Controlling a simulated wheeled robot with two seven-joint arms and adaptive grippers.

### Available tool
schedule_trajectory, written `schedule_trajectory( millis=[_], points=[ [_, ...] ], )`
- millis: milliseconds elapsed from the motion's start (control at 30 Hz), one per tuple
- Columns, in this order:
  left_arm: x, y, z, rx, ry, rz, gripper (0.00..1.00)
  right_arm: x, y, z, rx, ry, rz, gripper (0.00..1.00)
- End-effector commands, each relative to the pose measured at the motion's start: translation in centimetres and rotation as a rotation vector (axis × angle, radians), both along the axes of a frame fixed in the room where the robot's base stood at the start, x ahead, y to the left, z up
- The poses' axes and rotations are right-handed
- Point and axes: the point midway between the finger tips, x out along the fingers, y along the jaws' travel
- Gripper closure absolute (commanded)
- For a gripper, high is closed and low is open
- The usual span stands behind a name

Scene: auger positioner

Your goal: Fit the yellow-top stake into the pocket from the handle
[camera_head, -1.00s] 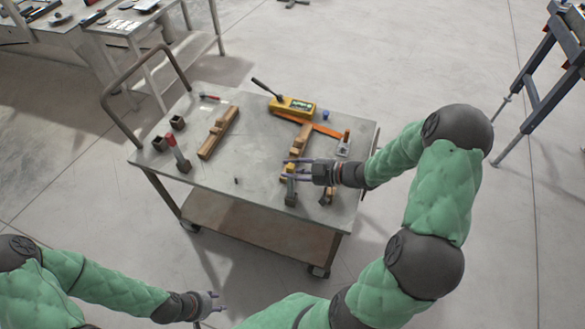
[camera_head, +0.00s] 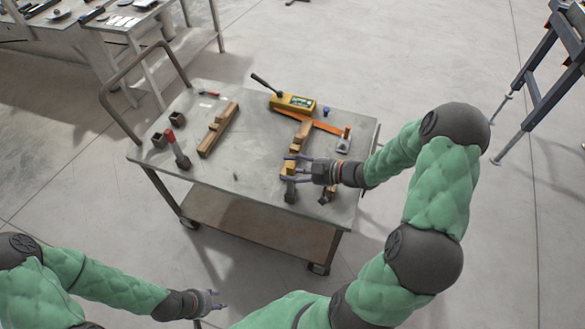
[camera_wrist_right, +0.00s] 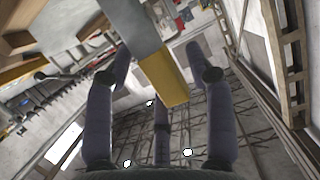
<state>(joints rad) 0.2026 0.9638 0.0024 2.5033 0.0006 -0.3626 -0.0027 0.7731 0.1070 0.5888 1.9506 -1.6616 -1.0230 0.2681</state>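The yellow-top stake (camera_head: 290,189) is at the near right of the cart top, grey below with a yellow end. In the wrist view its grey shaft and yellow end (camera_wrist_right: 166,80) come down between my right fingers. My right gripper (camera_head: 297,169) is open around it. Gaps show beside the stake, so I see no firm contact. Two dark square pockets, one (camera_head: 158,140) nearer the front and one (camera_head: 177,119) behind, stand at the cart's left, towards the push handle (camera_head: 128,82). My left gripper (camera_head: 217,300) is open and empty, off the cart's near side.
A red-top stake (camera_head: 178,150) stands by the pockets. A stepped wooden block (camera_head: 218,131) lies left of centre. A yellow box (camera_head: 293,103), an orange strip (camera_head: 325,128), another wooden piece (camera_head: 304,130) and an orange-top piece (camera_head: 344,140) are to the right. The cart's middle is largely clear.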

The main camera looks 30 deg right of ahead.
Motion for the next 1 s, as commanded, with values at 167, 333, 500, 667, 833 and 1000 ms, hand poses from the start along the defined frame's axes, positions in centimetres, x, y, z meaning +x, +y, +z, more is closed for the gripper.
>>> schedule_trajectory(
  millis=[167, 333, 500, 667, 833, 1000],
  points=[
    [0.0, 0.0, 0.0, 0.0, 0.0, 0.0, 0.6, 0.0, 0.0, 0.0, 0.0, 0.0, 0.0, 0.41],
    [0.0, 0.0, 0.0, 0.0, 0.0, 0.0, 0.6, -0.2, -0.2, 0.0, -0.001, 0.001, -0.001, 0.41],
    [0.0, 0.0, 0.0, 0.0, 0.0, 0.0, 0.6, -1.5, -1.4, 0.6, -0.001, 0.001, -0.004, 0.41],
    [0.0, 0.0, 0.0, 0.0, 0.0, 0.0, 0.6, -3.7, -3.5, 1.5, -0.002, 0.001, -0.007, 0.41],
    [0.0, 0.0, 0.0, 0.0, 0.0, 0.0, 0.6, -6.1, -5.5, 2.5, -0.002, 0.0, -0.005, 0.41],
    [0.0, 0.0, 0.0, 0.0, 0.0, 0.0, 0.6, -7.8, -6.9, 3.2, -0.002, 0.0, -0.003, 0.41]
  ],
)
